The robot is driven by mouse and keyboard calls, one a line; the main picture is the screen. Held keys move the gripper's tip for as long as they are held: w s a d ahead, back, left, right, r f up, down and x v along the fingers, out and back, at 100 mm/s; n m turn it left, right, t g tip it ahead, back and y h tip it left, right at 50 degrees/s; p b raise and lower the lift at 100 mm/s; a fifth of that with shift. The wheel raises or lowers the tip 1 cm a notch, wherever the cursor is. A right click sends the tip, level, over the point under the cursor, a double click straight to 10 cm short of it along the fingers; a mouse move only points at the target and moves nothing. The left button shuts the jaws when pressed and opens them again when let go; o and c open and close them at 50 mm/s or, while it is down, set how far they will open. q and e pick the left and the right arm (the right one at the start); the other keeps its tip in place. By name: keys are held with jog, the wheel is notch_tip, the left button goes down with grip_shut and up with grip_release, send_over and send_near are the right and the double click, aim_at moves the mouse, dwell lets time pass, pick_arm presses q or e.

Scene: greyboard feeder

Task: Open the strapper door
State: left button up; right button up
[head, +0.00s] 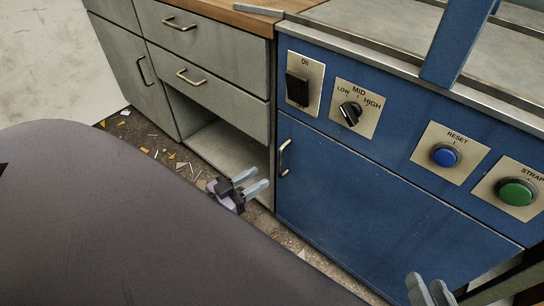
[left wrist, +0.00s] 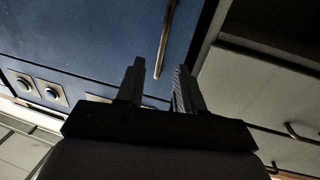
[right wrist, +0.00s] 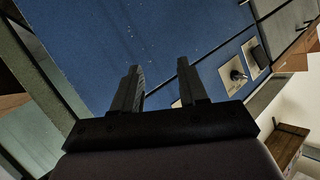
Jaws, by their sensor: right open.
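The strapper door (head: 375,210) is a blue panel on the front of the blue machine, and it looks shut and flush. Its metal bar handle (head: 284,158) stands upright near the door's upper left edge. My left gripper (head: 262,181) is open and empty, just left of and below the handle in the head view. My right gripper (head: 430,284) is open and empty at the door's lower right.
The panel above the door has a black switch (head: 297,89), a selector knob (head: 349,113), a blue reset button (head: 445,155) and a green strap button (head: 516,192). Grey drawers (head: 205,65) and an open shelf (head: 225,148) adjoin on the left. Scraps litter the floor.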

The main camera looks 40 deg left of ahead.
pick_arm(q)
jog(key=b+x, duration=0.2)
jog(key=x, duration=0.5)
pick_arm(e)
jog(key=shift+d+f+n+t, duration=0.1)
jog(key=shift+d+n+t, duration=0.2)
jog(key=shift+d+t, duration=0.25)
pick_arm(q)
jog(key=shift+w+a+f, duration=0.1)
jog(key=shift+w, duration=0.05)
grip_shut()
dwell(0.9)
